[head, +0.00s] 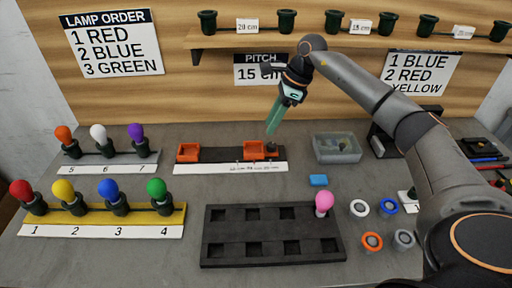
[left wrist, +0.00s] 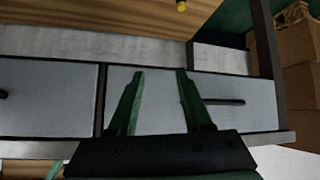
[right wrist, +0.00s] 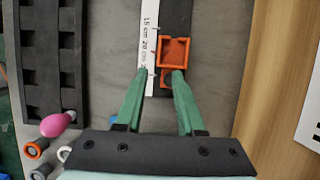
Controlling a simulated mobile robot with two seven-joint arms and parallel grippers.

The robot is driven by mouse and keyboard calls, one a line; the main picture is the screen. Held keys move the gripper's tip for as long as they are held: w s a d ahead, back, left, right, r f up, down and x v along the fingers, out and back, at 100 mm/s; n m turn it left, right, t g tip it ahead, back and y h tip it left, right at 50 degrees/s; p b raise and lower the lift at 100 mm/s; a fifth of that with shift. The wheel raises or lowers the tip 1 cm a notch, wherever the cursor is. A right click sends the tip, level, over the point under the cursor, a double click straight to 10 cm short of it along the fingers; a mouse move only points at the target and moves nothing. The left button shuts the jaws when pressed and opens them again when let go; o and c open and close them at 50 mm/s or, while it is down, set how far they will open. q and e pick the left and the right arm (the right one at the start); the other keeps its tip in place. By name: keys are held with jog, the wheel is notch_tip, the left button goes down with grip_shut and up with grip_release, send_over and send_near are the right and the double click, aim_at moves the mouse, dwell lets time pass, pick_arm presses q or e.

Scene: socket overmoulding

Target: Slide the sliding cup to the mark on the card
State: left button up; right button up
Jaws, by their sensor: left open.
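The sliding cup looks to be the orange square cup (head: 253,150) at the right part of a dark rail; it also shows in the right wrist view (right wrist: 173,51). A second orange cup (head: 187,152) is at the rail's left end. A white card strip (head: 225,168) with printed centimetre marks lies along the rail's front. My right gripper (head: 270,134) points down just above the right cup's right side. In the right wrist view its fingers (right wrist: 159,74) are apart, with nothing between them that I can see held. My left gripper (left wrist: 160,72) is open and empty, facing grey drawers.
The pitch sign (head: 260,69) reads 15 cm. A clear bin (head: 337,148) stands right of the rail. Bulb racks stand at left.

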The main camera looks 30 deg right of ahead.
send_near(255, 150)
jog(key=a+f, duration=0.1)
jog(key=f, duration=0.1)
jog(key=a+f, duration=0.2)
jog(key=s+a+f, duration=0.1)
jog(key=a, duration=0.1)
jog(key=shift+f, duration=0.4)
grip_shut()
dwell(1.0)
